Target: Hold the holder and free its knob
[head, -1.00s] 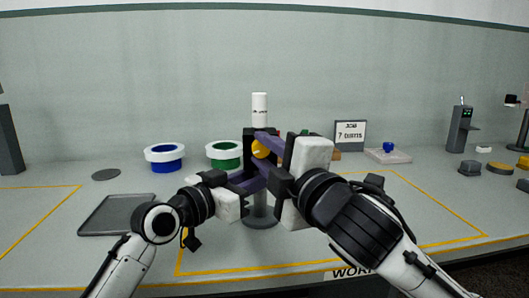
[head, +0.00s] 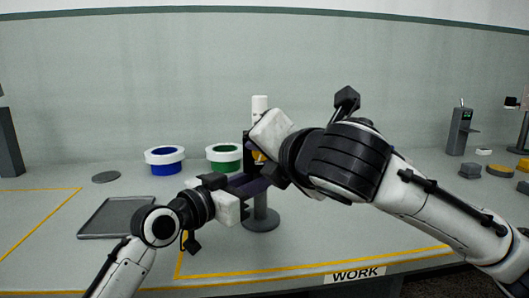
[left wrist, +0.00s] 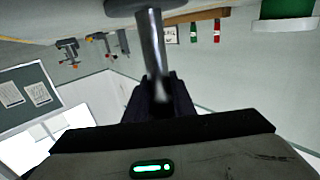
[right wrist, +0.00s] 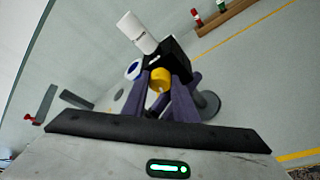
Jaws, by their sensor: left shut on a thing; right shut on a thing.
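The holder (head: 247,146) is a black block on a grey post with a round grey base (head: 262,222), and a white cylinder (head: 259,104) rises from its top. It stands upright, partly hidden by my right gripper. My left gripper (head: 257,184) is shut on the holder's post below the block. The left wrist view shows the grey post (left wrist: 153,45) running between its fingers. The yellow knob (right wrist: 160,78) is on the block's face. My right gripper (right wrist: 161,88) is shut on the knob, one purple finger on each side, and looks rolled over.
A blue-filled white-rimmed bin (head: 165,168) and a green one (head: 223,165) stand behind to the left. A dark tray (head: 116,216) lies left of my left gripper. Grey and yellow pieces (head: 499,168) stand far right. Table between is mostly clear.

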